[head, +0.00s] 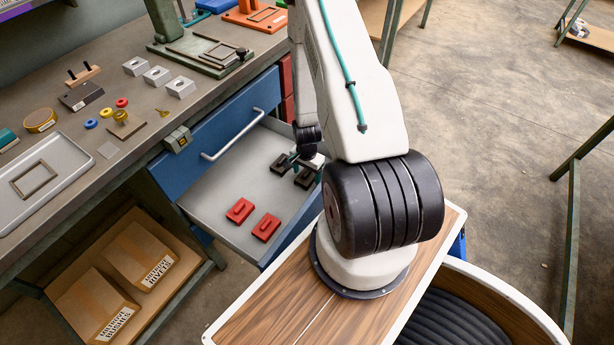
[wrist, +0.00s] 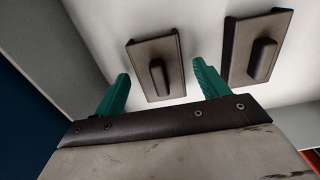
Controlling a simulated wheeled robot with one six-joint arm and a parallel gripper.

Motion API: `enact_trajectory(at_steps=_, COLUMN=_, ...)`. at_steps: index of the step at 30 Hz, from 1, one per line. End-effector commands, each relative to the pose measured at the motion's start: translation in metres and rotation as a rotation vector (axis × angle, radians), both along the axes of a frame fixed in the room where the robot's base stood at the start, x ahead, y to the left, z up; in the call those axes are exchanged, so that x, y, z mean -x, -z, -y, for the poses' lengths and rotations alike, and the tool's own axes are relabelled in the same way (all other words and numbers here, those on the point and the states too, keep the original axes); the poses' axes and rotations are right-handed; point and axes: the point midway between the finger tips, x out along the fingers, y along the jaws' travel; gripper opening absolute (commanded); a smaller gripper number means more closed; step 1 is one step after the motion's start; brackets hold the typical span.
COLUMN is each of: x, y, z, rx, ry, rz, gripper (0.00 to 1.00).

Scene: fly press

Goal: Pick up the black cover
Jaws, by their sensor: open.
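Two black covers lie in the open drawer, one (head: 281,163) to the left and one (head: 304,178) nearer and to the right. Each is a flat rectangular plate with a raised grip bar. In the wrist view, one black cover (wrist: 157,68) is framed between my gripper's green fingers, and the other (wrist: 254,47) lies to the right, outside them. My gripper (wrist: 161,75) is open and empty. In the head view my gripper (head: 306,163) is low over the drawer by the black covers, partly hiding them. I cannot tell its exact height above them.
Two red covers (head: 240,210) (head: 266,227) lie nearer in the same grey drawer (head: 215,190). The drawer's walls and blue front (head: 205,150) bound the space. The workbench (head: 60,140) at left holds small parts, a tray and fixtures.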

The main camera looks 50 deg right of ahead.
Motion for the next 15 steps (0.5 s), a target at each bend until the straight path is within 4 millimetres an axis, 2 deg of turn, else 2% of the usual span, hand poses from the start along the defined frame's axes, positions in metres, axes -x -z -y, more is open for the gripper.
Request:
enact_trajectory(at_steps=8, x=-0.0003, y=0.0035, z=0.0001, rx=0.0, ry=0.0, rz=0.0, gripper=0.74)
enact_trajectory(at_steps=12, x=-0.0003, y=0.0034, z=0.0, rx=0.0, ry=0.0, rz=0.0, gripper=0.35)
enact_trajectory(at_steps=13, x=-0.0003, y=0.0034, z=0.0, rx=0.0, ry=0.0, rz=0.0, gripper=0.28)
enact_trajectory(at_steps=15, x=-0.0003, y=0.0033, z=0.0001, rx=0.0, ry=0.0, rz=0.0, gripper=0.28)
